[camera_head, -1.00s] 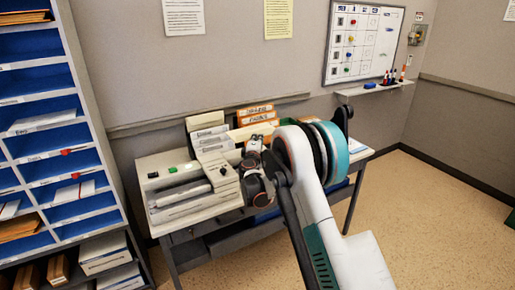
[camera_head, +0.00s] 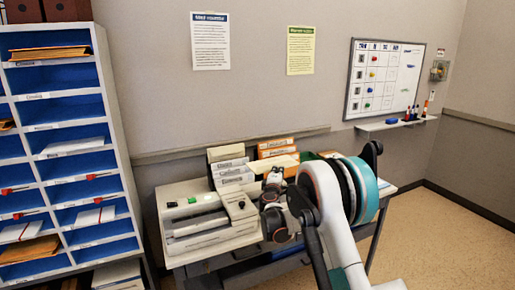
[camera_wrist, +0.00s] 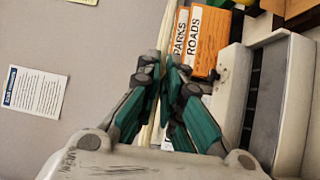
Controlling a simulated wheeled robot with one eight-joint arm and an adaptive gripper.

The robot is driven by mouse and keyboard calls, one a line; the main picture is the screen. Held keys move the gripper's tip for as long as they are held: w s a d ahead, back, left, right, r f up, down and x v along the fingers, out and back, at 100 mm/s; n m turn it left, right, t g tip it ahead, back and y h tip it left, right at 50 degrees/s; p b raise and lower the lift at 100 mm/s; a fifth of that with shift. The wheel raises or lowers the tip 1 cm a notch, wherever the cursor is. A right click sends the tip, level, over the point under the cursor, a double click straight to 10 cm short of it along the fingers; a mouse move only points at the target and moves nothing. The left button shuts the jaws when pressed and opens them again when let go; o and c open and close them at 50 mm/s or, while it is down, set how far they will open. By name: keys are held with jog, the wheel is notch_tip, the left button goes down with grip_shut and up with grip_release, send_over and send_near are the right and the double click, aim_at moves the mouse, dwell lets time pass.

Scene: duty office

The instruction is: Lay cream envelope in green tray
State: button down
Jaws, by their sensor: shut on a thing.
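My gripper (camera_wrist: 160,75) has teal fingers. It is shut on a thin cream item, seen nearly edge-on, which looks like the cream envelope (camera_wrist: 166,32). In the head view my gripper (camera_head: 272,180) is above the desk, in front of the orange-labelled binders. A pale cream patch behind it may be the envelope, but I cannot tell its outline. A small dark green piece (camera_head: 308,156) shows behind my arm. It may be part of the green tray; my arm hides most of that area.
A blue-backed pigeonhole shelf (camera_head: 75,150) stands at left. A whiteboard (camera_head: 383,78) hangs above a marker ledge (camera_head: 398,124). Open floor lies at right.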

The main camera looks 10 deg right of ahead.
jog(key=s+r+n+y, duration=0.1)
jog(key=s+r+y, duration=0.1)
jog(key=s, duration=1)
jog(key=s+r+n+y, duration=0.2)
jog(key=s+r+y, duration=0.1)
jog(key=s, duration=0.9)
jog(key=shift+n+t+y, duration=0.3)
jog(key=shift+t, duration=0.1)
jog(key=shift+w+d+r, duration=0.1)
